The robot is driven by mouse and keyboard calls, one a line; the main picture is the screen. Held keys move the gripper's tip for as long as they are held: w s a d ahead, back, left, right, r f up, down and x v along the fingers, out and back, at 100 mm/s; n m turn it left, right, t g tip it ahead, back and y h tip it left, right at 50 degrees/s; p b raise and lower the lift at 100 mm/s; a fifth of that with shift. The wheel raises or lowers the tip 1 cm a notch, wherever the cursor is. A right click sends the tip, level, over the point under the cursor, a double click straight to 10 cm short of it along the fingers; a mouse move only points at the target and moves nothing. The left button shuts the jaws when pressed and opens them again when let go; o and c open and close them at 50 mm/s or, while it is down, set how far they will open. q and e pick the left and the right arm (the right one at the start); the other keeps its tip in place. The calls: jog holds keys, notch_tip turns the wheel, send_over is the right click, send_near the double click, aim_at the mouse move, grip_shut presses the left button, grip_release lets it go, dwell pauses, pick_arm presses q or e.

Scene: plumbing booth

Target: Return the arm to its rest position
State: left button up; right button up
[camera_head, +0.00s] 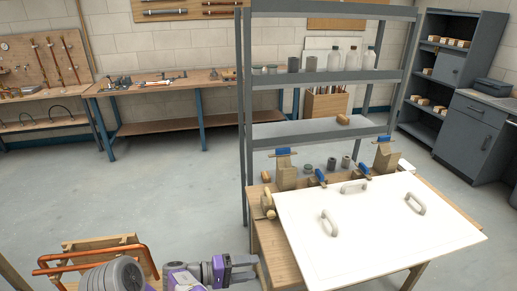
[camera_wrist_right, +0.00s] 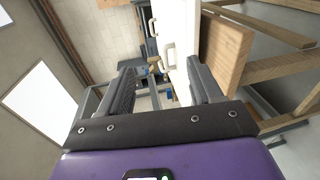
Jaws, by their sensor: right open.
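My right gripper (camera_head: 247,268) is at the bottom centre of the head view, just left of the wooden workbench (camera_head: 272,256). In the right wrist view, its two dark fingers (camera_wrist_right: 162,75) stand well apart with nothing held between them. The purple and grey right arm reaches in along the bottom of the head view. My left gripper is not in view.
A white panel (camera_head: 383,235) with grey handles lies on the workbench, close to the right gripper. Orange pipes (camera_head: 92,256) on a wooden frame (camera_head: 87,243) stand at the lower left. A grey shelf rack (camera_head: 330,76) rises behind the workbench. The left floor (camera_head: 140,190) is clear.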

jog(key=d+f+n+g+y, duration=0.2)
jog(key=d+f+g+y, duration=0.1)
jog(key=d+f, duration=0.55)
jog(key=s+d+f+g+y, duration=0.2)
jog(key=s+f+y, duration=0.15)
jog(key=f, duration=0.45)
jog(key=s+d+f+g+y, duration=0.25)
jog(key=s+f, duration=0.25)
jog(key=f, duration=0.3)
jog(key=s+f+m+t+y+b, duration=0.1)
jog(key=s+f+m+t+y, duration=0.1)
jog(key=s+m+y, duration=0.6)
jog(key=s+t+y, duration=0.1)
jog(key=s+y, duration=0.1)
jog(key=s, duration=0.3)
jog(key=shift+s+f+t+y, duration=0.25)
jog(key=shift+s+t+y, duration=0.05)
jog(key=shift+s+t, duration=0.1)
